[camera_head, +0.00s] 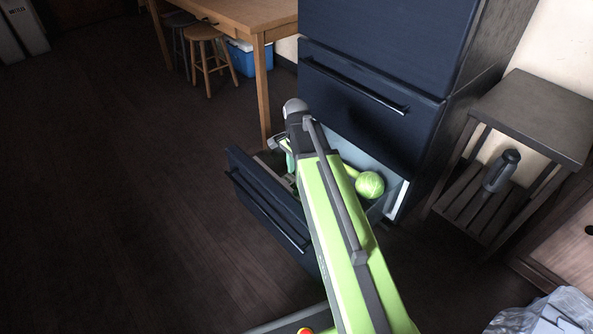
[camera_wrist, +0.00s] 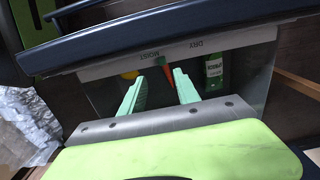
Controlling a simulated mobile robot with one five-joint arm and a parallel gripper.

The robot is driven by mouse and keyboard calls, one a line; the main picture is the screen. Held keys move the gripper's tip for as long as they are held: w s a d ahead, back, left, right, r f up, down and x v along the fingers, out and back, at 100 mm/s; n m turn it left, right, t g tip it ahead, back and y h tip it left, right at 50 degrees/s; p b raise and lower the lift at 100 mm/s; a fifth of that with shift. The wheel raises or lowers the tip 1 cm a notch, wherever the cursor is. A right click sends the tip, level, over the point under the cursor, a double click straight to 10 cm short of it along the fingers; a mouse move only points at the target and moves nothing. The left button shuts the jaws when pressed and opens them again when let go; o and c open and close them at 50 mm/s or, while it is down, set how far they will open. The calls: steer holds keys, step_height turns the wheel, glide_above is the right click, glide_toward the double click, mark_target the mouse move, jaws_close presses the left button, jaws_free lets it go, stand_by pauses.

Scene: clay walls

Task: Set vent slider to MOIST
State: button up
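The open lower fridge drawer (camera_head: 272,212) has a pale strip (camera_wrist: 105,68) along its front wall in the wrist view. The strip reads MOIST (camera_wrist: 140,54) and DRY (camera_wrist: 197,44), upside down, with MOIST on the left. A small green piece (camera_wrist: 160,61) shows near the strip between the words; I cannot tell whether it is the slider knob or the top of the orange tapered item (camera_wrist: 168,77) below it. My gripper (camera_wrist: 157,73) is open, its two pale green fingers apart and pointing toward the strip. In the head view my arm partly hides the drawer.
A round green cabbage (camera_head: 370,185) lies in the drawer. A green bottle (camera_wrist: 214,70) and a yellow-orange item (camera_wrist: 130,75) show inside it. The upper drawer (camera_head: 360,95) is shut above. A side table (camera_head: 535,110) stands right; the floor left is clear.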

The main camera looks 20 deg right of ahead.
step_height(320, 180, up, 7)
steer(key=p, duration=0.5)
steer(key=shift+r+p, duration=0.2)
steer(key=shift+p, duration=0.1)
steer(key=s+a+n, duration=0.9)
steer(key=a+n, duration=0.1)
steer(key=n, duration=0.4)
step_height(320, 180, up, 36)
steer(key=p, duration=3.6)
steer(key=shift+w+r, duration=0.2)
